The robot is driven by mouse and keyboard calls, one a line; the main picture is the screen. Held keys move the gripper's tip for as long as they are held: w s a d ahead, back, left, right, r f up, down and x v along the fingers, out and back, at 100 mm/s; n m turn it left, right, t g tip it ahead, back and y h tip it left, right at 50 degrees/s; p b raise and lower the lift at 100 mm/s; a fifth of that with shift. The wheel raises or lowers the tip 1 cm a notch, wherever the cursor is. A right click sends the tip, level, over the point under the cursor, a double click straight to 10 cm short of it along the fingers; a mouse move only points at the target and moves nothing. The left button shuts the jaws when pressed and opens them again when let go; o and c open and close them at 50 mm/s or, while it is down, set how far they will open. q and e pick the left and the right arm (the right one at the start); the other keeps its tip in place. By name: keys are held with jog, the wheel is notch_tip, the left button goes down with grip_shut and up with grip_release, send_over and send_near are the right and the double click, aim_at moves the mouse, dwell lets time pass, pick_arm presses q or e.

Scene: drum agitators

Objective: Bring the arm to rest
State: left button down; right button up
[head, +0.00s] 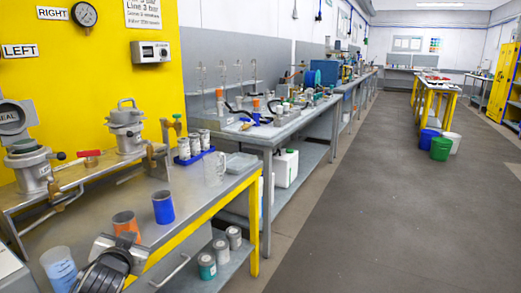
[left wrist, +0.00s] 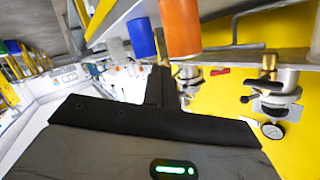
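My left gripper (left wrist: 163,72) shows in the left wrist view as one narrow dark shape with its fingers together, and nothing shows between them. In the head view my left arm's end is at the bottom left, in front of the near bench, and its fingertips cannot be made out. An orange cup (head: 126,224) stands on the bench just beyond it, with a blue cup (head: 163,207) to its right. The left wrist view is upside down and shows the orange cup (left wrist: 181,28) and the blue cup (left wrist: 141,38) past the fingers. My right gripper is not in view.
The yellow-edged bench (head: 205,205) holds two metal vessels (head: 30,165) (head: 125,127), a blue tray (head: 194,157) of small cans and a clear jug (head: 214,168). A translucent cup (head: 58,266) is at the lower left. Cans stand on the lower shelf (head: 238,262). The floor aisle (head: 350,215) is clear.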

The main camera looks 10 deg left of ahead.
pick_arm(q)
jog(key=s+d+f+m+g+h, duration=0.15)
jog(key=s+d+f+h, duration=0.35)
jog(key=s+d+f, duration=0.7)
jog(key=s+d+f+g+h, duration=0.1)
jog(key=s+d+f+h, duration=0.2)
jog(key=s+d, duration=1)
jog(key=shift+s+g+h, duration=0.35)
jog(key=shift+s+h, duration=0.15)
jog(key=shift+a+n, duration=0.1)
jog(key=shift+n, duration=0.15)
